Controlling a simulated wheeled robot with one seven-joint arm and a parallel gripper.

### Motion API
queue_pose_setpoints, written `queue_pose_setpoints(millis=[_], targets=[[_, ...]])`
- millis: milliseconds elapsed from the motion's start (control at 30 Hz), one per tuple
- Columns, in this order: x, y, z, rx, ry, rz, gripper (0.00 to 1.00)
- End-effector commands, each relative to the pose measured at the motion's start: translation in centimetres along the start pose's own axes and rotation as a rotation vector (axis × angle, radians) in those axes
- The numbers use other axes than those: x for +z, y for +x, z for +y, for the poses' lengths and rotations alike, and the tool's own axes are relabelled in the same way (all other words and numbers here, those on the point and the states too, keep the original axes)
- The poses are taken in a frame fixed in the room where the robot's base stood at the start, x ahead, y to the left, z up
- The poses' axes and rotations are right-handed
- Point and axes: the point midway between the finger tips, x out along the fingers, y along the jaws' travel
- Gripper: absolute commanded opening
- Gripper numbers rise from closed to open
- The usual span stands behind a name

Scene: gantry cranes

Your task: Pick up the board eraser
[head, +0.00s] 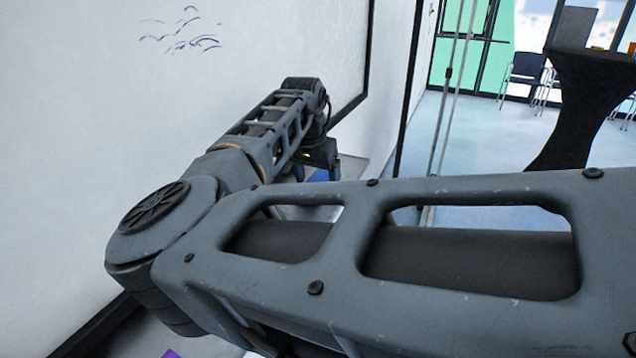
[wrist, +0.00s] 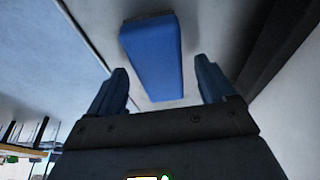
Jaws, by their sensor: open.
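The board eraser (wrist: 153,55) is a blue block with a dark strip at its far end, lying on a pale surface. In the wrist view it is in the upper middle, ahead of and between the fingers of my gripper (wrist: 162,78). The gripper is open, with a finger on either side and nothing held. In the head view my gripper (head: 319,168) is beyond my arm, close to the board, and a small blue patch of the eraser (head: 320,175) shows by the fingers. The rest of it is hidden.
A whiteboard (head: 190,90) with blue scribbles at its top fills the left. A dark pedestal table (head: 572,110) and chairs (head: 526,75) stand beyond a glass partition at the right. A bit of something purple (head: 170,353) shows at the bottom edge.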

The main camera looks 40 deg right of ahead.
Motion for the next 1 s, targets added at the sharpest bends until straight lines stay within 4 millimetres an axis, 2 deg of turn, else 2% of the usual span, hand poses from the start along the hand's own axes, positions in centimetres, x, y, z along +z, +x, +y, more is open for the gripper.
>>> queue_pose_setpoints(millis=[267, 900, 1000], targets=[[0.00, 0.43, -0.01, 0.000, 0.000, 0.001, 0.83], [0.03, 0.44, 0.00, 0.000, -0.001, 0.000, 0.23], [0.03, 0.44, 0.00, 0.000, -0.001, 0.000, 0.22]])
